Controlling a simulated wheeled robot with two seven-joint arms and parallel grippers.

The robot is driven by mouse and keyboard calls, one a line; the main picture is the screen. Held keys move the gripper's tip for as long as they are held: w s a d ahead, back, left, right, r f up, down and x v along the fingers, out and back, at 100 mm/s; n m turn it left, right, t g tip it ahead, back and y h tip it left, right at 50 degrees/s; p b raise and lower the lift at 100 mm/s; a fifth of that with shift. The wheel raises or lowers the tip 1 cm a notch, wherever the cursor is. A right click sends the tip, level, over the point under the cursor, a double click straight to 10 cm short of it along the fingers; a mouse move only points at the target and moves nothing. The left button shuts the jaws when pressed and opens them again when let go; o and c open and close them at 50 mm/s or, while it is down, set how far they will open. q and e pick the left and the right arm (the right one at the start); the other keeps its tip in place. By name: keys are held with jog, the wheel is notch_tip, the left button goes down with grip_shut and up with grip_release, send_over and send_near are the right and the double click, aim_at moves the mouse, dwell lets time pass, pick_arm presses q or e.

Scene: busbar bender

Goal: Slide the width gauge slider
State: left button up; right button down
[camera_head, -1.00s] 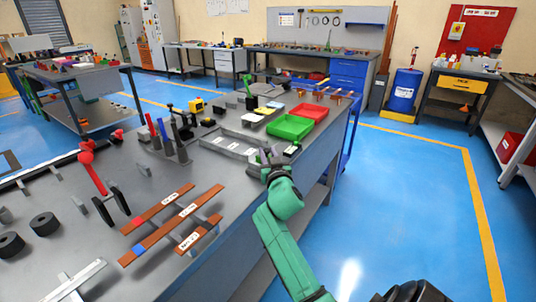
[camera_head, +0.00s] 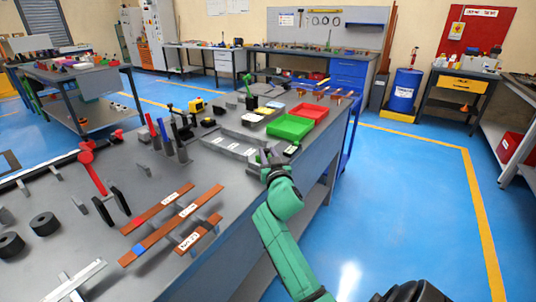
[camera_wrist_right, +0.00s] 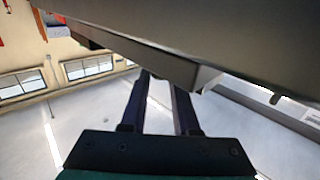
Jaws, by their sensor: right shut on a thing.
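The width gauge (camera_head: 234,147) looks like a low grey tray-like fixture with white labels, near the bench's right edge in the head view. My right gripper (camera_head: 268,156) reaches over that edge to the fixture's near right end. In the right wrist view, the fingers of my right gripper (camera_wrist_right: 168,78) are close together at a grey metal piece (camera_wrist_right: 192,74), which seems to be the slider. The gripper is shut on it; the fingertips are partly hidden behind it. My left gripper is not in view.
Green bin (camera_head: 289,127) and red bin (camera_head: 308,112) stand behind my right gripper. Dark upright posts (camera_head: 181,140) stand left of the gauge. Copper bars (camera_head: 172,224) lie nearer on the bench (camera_head: 100,245). The blue floor (camera_head: 400,220) to the right is clear.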

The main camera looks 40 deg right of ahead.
jog(key=shift+w+d, duration=0.3)
jog(key=shift+d, duration=0.55)
jog(key=shift+w+d, duration=0.25)
jog(key=shift+d, duration=0.55)
jog(key=c, duration=0.7)
grip_release()
jog(key=shift+o, duration=0.2)
jog(key=shift+s+a, duration=0.1)
jog(key=v, duration=1.4)
jog(key=shift+s, duration=0.15)
jog(key=shift+a+f, duration=0.1)
